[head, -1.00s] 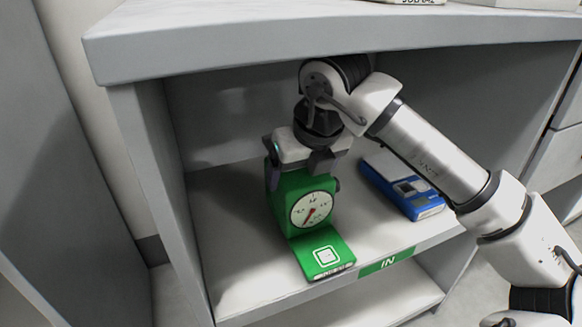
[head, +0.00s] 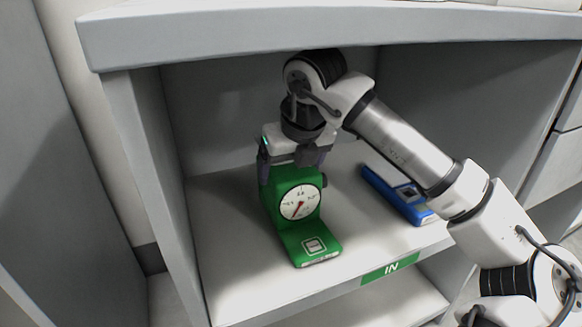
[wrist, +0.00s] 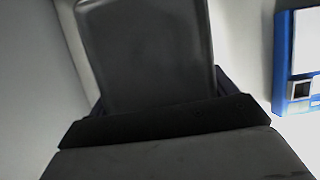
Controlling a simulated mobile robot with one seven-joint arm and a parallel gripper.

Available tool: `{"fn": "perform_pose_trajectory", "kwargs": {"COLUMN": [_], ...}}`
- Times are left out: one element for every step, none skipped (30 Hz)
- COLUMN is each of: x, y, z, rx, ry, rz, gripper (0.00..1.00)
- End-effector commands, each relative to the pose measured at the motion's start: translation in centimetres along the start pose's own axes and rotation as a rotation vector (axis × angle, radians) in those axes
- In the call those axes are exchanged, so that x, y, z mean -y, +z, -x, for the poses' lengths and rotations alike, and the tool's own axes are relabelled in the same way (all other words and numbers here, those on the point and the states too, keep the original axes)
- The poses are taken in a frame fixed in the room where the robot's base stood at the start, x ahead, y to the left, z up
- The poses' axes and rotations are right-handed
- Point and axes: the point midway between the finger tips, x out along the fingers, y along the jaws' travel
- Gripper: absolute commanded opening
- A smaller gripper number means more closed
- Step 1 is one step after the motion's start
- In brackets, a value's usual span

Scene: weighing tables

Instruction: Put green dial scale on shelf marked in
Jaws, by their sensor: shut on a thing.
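The green dial scale (head: 298,215) is upright inside the cabinet, over the left part of the shelf (head: 235,285) whose front edge carries the green IN label (head: 391,268). Its white dial faces out and its low front plate points toward the shelf's front edge. My gripper (head: 293,167) is shut on the upper part of the scale from above. I cannot tell whether the scale's base touches the shelf. In the wrist view a dark grey block shape fills the middle, and the scale's green front is hidden.
A blue device (head: 398,193) lies on the same shelf to the right, apart from the scale; it also shows at the right of the wrist view (wrist: 283,62). The left side wall (head: 165,190) is close to the scale.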

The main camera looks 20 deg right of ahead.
Motion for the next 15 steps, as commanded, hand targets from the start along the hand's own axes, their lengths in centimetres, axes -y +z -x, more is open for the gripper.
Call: {"fn": "perform_pose_trajectory", "kwargs": {"x": [0.0, 0.0, 0.01, 0.01, 0.01, 0.0, 0.0, 0.0, 0.0, 0.0, 0.0, 0.0, 0.0, 0.0, 0.0], "y": [0.05, 0.02, -0.04, -0.09, -0.12, -0.14, -0.14, -0.14, -0.14, -0.14, -0.13, -0.14, -0.13, -0.13, -0.12], "z": [0.08, 0.0, -0.14, -0.23, -0.31, -0.3, -0.29, -0.29, -0.29, -0.29, -0.29, -0.29, -0.29, -0.28, -0.24], "rx": [0.004, 0.004, 0.004, 0.003, 0.003, 0.0, 0.0, 0.0, 0.0, 0.0, 0.0, 0.0, 0.0, 0.0, 0.0], "ry": [0.0, 0.0, 0.0, 0.0, 0.0, 0.0, 0.0, 0.0, 0.001, 0.001, 0.001, 0.001, 0.001, 0.001, 0.001], "rz": [0.0, 0.0, 0.0, 0.0, 0.0, 0.0, 0.0, 0.0, 0.0, 0.0, 0.0, 0.0, 0.0, 0.0, 0.0], "gripper": [0.13, 0.13, 0.13, 0.13, 0.13, 0.89, 0.93, 0.97, 1.0, 1.0, 1.0, 1.0, 1.0, 1.0, 1.0]}}
